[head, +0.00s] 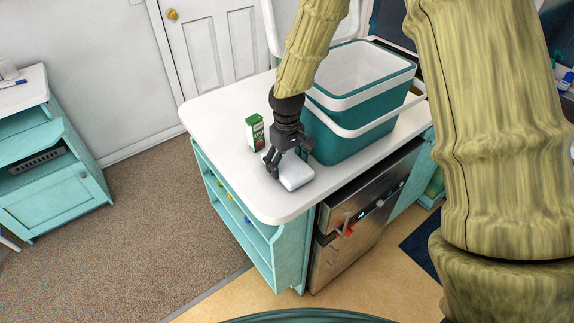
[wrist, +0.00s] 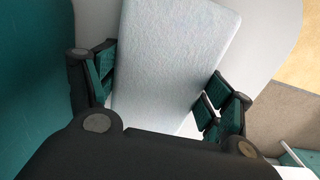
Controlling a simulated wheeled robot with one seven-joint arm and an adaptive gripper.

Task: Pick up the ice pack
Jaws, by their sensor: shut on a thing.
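The ice pack (head: 296,172) is a pale, white-blue flat slab at the end of my gripper, over the white countertop near its front edge. In the wrist view the ice pack (wrist: 172,62) fills the middle, between the dark, green-padded fingers. My gripper (head: 283,163) is shut on it, with a finger at each side in the wrist view (wrist: 158,88). I cannot tell whether the ice pack still touches the counter. Its near end is hidden by the gripper body.
A teal and white cooler (head: 345,140) with its lid raised stands just right of my gripper. A small green and white box (head: 255,132) stands to its left. The white countertop (head: 215,108) is clear at the left. A steel appliance (head: 365,215) is below.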

